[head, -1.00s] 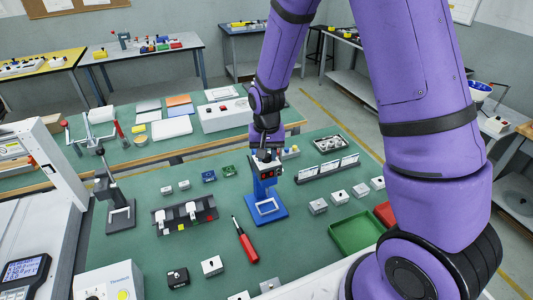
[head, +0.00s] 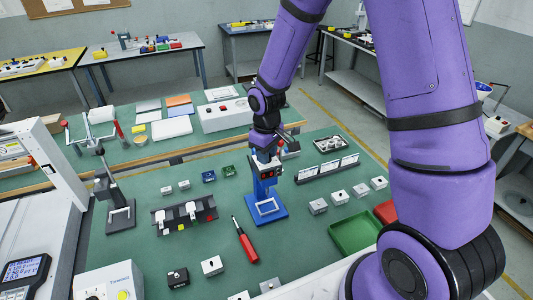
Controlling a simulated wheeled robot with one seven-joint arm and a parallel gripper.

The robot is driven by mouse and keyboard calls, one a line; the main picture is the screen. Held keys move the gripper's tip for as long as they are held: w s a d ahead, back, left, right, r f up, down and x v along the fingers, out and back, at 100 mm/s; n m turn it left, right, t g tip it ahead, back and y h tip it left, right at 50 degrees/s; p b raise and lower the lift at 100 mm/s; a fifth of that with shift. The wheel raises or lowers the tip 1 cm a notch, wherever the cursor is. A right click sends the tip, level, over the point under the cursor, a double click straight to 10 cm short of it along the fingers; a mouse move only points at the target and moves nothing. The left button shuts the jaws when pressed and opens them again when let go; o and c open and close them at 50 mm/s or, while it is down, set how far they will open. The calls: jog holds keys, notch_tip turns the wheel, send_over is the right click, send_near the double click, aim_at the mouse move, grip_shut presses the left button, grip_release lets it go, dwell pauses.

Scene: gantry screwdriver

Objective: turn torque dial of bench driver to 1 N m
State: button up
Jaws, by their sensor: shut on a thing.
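The bench driver (head: 264,187) is a blue stand with a blue base plate (head: 267,209), standing upright on the green bench. Its front has a dark panel with red spots. My gripper (head: 265,157) points down at the top of the driver and is shut on the torque dial there. The dial itself is hidden by the fingers, and its scale is too small to read.
A red screwdriver (head: 246,244) lies in front of the driver. A black fixture (head: 184,216) stands to the left, and a rack (head: 328,169) and green tray (head: 355,232) to the right. Small grey blocks (head: 318,206) lie nearby. Bench around the base is partly clear.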

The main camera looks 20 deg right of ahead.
jog(key=shift+n, duration=0.6)
jog(key=o, duration=0.9)
jog(key=shift+r, duration=0.1)
notch_tip(320, 180, up, 11)
jog(key=shift+f, duration=0.15)
dwell(0.3)
